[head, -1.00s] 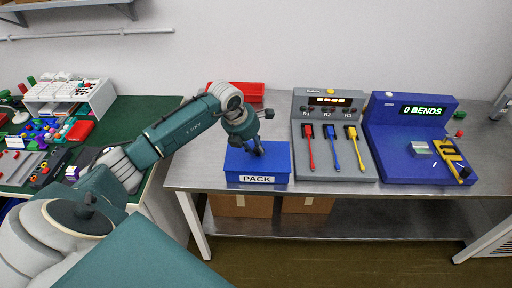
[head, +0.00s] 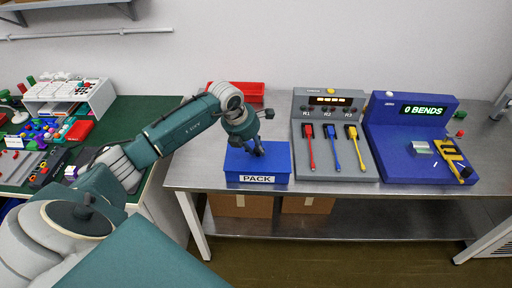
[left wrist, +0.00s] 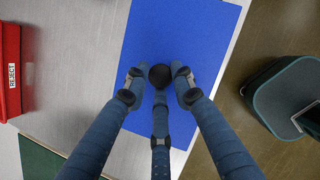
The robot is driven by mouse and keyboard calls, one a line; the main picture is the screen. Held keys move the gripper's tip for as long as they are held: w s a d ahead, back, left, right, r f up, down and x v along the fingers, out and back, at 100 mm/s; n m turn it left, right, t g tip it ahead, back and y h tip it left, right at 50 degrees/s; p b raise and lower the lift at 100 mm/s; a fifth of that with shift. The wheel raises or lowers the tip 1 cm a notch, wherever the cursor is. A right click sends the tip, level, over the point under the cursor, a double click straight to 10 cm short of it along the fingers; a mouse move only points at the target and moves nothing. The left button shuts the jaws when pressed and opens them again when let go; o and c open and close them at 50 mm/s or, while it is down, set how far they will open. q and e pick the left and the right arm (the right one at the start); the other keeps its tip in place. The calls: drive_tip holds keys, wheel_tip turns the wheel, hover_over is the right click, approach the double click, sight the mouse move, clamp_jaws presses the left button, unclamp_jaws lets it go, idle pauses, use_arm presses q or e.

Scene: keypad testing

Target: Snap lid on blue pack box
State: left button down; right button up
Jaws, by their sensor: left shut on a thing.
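The blue pack box (head: 257,178) stands on the metal table with a white PACK label on its front. Its blue lid (head: 278,154) covers the top and looks flat. My left gripper (head: 256,152) points down at the lid from above. In the left wrist view the blue lid (left wrist: 185,30) fills the middle, and my left gripper (left wrist: 159,77) is shut on a small dark round knob at its centre. Whether the lid sits fully down on the box cannot be told. My right gripper is not in view.
A red bin (head: 236,92) stands behind the box; its REJECT label shows in the left wrist view. To the right are a grey panel (head: 333,140) with red, blue and yellow leads and a blue bend tester (head: 420,140). A cluttered green bench is at left.

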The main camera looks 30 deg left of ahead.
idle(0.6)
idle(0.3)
use_arm(q)
drive_tip(key=c, duration=1.4)
unclamp_jaws()
drive_tip(key=shift+o, duration=0.3)
drive_tip(key=o, duration=0.4)
drive_tip(key=shift+o, duration=0.2)
drive_tip(key=shift+r+p, duration=1.85)
drive_tip(key=shift+r, duration=1.65)
